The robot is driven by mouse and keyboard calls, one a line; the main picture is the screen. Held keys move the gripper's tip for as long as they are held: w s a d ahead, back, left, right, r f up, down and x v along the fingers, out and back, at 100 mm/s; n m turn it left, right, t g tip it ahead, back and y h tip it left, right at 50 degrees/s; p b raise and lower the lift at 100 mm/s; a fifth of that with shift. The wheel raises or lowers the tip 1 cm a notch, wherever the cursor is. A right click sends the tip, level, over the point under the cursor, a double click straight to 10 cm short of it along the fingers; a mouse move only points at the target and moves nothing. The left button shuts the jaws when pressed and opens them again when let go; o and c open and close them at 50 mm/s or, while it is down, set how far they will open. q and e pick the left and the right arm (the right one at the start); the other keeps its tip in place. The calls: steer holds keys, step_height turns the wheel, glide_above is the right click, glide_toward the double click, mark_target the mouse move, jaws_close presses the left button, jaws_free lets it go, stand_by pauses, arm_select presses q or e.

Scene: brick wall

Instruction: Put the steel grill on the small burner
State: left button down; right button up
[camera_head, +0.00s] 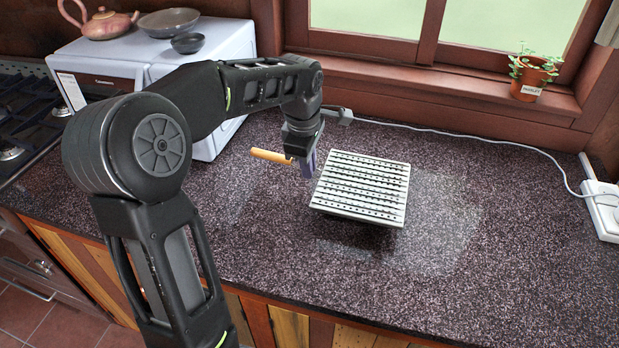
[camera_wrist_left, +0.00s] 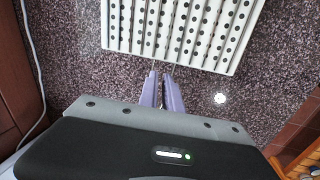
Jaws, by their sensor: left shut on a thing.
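The steel grill (camera_head: 362,187) is a pale, flat, slotted plate with rows of dark holes, slightly tilted above the dark speckled counter, with a dark shadow under its front edge. An orange handle (camera_head: 270,156) sticks out to the left of my left gripper (camera_head: 308,165). My left gripper is shut on the grill's handle side, just left of the plate. In the left wrist view the purple fingers (camera_wrist_left: 163,90) are close together right below the grill (camera_wrist_left: 180,30); the gripped part is mostly hidden. A burner (camera_head: 10,152) shows on the black hob at the far left. My right gripper is out of view.
A white appliance (camera_head: 215,50) stands at the back left, with a teapot (camera_head: 105,24) and bowls (camera_head: 170,20) on top. A white cable runs to a socket (camera_head: 603,208) at right. The counter's right and front are clear.

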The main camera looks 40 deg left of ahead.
mark_target(310, 188)
arm_select(q)
steer(key=shift+f, duration=0.2)
steer(key=shift+f, duration=1.9)
steer(key=c, duration=1.5)
jaws_free()
steer(key=shift+c, duration=0.2)
step_height(310, 188, up, 12)
steer(key=s, duration=0.2)
steer(key=shift+s+d, duration=0.15)
steer(key=shift+d, duration=0.1)
